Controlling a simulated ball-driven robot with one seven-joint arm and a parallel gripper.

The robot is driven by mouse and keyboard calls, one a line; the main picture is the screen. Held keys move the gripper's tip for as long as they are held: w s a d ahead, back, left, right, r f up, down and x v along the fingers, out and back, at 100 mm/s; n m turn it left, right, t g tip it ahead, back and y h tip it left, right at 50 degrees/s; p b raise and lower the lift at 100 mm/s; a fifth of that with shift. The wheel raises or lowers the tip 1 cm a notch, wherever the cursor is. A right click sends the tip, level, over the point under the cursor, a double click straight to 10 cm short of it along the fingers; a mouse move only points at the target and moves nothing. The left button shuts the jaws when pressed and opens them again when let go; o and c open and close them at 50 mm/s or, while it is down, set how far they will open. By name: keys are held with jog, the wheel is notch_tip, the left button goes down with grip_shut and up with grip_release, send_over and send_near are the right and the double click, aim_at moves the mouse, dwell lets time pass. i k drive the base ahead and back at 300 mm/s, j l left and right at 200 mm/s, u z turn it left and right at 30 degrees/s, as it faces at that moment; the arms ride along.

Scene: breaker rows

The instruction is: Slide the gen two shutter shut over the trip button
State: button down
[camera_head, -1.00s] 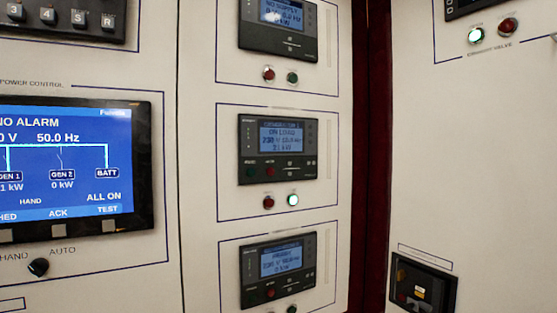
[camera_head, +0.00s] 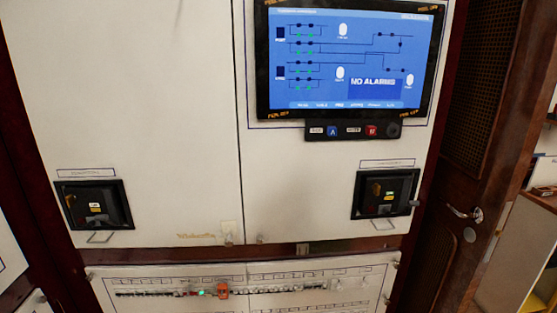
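Two black breaker units are set in the white cabinet front. The left breaker unit (camera_head: 94,205) and the right breaker unit (camera_head: 386,194) each have a small lit label and a brownish part at their upper left. A small nameplate sits above each, but its text is too small to read, so I cannot tell which is gen two. A grey tab (camera_head: 415,203) sticks out at the right edge of the right unit. The shutter and the trip button cannot be made out clearly on either unit. My gripper is not in view.
A large blue screen (camera_head: 350,58) reading NO ALARMS is above the right unit, with a button strip (camera_head: 352,131) under it. A row of small breakers (camera_head: 180,291) runs along the bottom. A wooden door (camera_head: 447,190) with a metal handle (camera_head: 464,213) stands at the right.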

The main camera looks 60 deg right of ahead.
aim_at(385, 210)
jog(key=z, duration=0.45)
jog(key=j+z, duration=0.15)
jog(key=z, duration=0.25)
jog(key=j+z, duration=0.1)
jog(key=z, duration=0.35)
jog(key=j+z, duration=0.1)
jog(key=z, duration=0.35)
